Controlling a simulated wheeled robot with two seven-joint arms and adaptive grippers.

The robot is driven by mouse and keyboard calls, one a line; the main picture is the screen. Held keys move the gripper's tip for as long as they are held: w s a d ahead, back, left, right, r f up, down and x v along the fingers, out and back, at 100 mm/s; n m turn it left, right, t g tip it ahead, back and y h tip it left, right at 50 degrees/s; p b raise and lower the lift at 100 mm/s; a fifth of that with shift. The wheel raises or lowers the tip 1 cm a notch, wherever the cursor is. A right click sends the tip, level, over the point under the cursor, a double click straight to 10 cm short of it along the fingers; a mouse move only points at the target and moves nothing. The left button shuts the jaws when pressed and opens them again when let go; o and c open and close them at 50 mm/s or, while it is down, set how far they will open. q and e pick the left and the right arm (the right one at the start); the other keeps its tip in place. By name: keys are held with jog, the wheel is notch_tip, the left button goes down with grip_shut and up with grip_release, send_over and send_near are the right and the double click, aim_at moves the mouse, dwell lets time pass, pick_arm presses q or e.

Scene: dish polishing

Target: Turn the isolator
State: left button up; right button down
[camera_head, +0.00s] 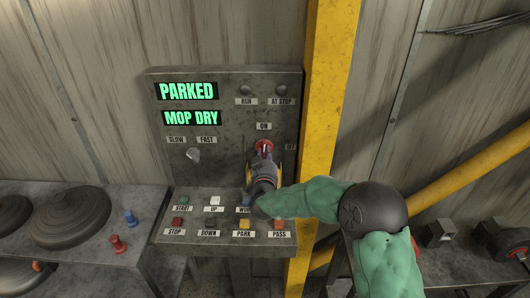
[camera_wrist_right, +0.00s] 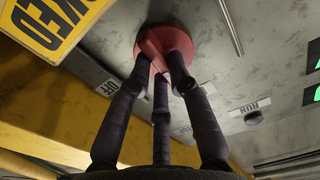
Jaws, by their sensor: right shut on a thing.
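The isolator is a red rotary knob (camera_head: 264,146) on the upright face of the grey control panel (camera_head: 225,140), just below the ON label and left of the OFF label. In the right wrist view the red knob (camera_wrist_right: 163,42) is large at the top, with an OFF label (camera_wrist_right: 107,88) to its lower left. My right gripper (camera_head: 264,158) reaches in from the right, and its dark fingers (camera_wrist_right: 161,75) are closed around the knob. The fingers and wrist hide part of the knob and its handle angle in the head view. My left gripper is out of view.
Screens read PARKED (camera_head: 187,91) and MOP DRY (camera_head: 192,118). A sloped button row (camera_head: 210,222) lies under my right arm. A yellow post (camera_head: 328,100) stands close right of the panel. A yellow lettered sign (camera_wrist_right: 45,25) is near the knob. Dark discs (camera_head: 70,217) lie left.

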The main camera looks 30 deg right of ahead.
jog(key=shift+f+n, duration=0.1)
jog(key=shift+n, duration=0.5)
jog(key=c, duration=1.1)
grip_release()
jog(key=shift+c, duration=0.2)
jog(key=shift+s, duration=0.1)
jog(key=v, duration=1.2)
jog(key=shift+a+f, duration=0.1)
